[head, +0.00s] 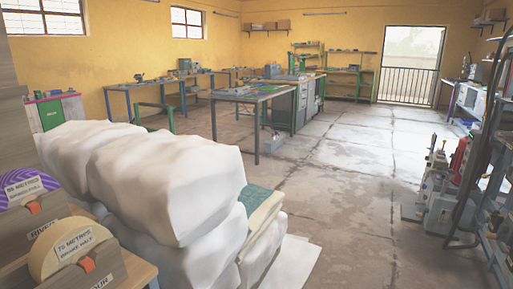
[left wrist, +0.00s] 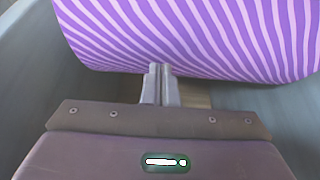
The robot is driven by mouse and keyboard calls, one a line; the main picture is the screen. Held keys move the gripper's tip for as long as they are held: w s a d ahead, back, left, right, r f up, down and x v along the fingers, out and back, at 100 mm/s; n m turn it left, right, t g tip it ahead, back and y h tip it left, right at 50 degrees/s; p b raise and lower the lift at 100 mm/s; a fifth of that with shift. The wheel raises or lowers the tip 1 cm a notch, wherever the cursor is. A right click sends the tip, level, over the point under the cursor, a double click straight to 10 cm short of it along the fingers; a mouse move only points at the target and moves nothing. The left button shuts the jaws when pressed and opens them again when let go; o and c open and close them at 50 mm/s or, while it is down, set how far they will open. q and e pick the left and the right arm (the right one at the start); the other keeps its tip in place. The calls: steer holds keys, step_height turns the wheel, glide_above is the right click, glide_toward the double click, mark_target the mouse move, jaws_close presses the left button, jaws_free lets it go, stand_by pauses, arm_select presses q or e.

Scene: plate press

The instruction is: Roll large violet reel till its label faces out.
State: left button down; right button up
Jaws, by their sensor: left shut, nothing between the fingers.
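In the left wrist view a large violet reel (left wrist: 200,35) with pale pink slanted stripes fills the top of the picture. No label shows on the part of it in this view. My left gripper (left wrist: 160,68) is shut and empty, its fingertips at the lower edge of the reel; I cannot tell whether they touch. In the head view a violet striped reel (head: 40,178) sits in a wooden holder at the left edge, with a white label on it. I cannot tell whether it is the same reel. My right gripper is in neither view.
A cream reel (head: 65,245) with a white label stands in front of the violet one. Large white wrapped bundles (head: 165,180) are piled just right of the reels. Open floor (head: 350,200) lies beyond, with workbenches (head: 255,95) farther back.

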arm_select(q)
steer(key=shift+f+b, duration=0.65)
steer(key=shift+f, duration=0.45)
steer(key=shift+w+a, duration=0.5)
steer(key=shift+a, duration=0.35)
steer(key=shift+a, duration=0.2)
steer(key=shift+w+a+f+b, duration=0.25)
steer(key=shift+w+a+b, duration=0.25)
steer(key=shift+a, duration=0.2)
steer(key=shift+s, duration=0.1)
steer(key=shift+a+f, duration=0.1)
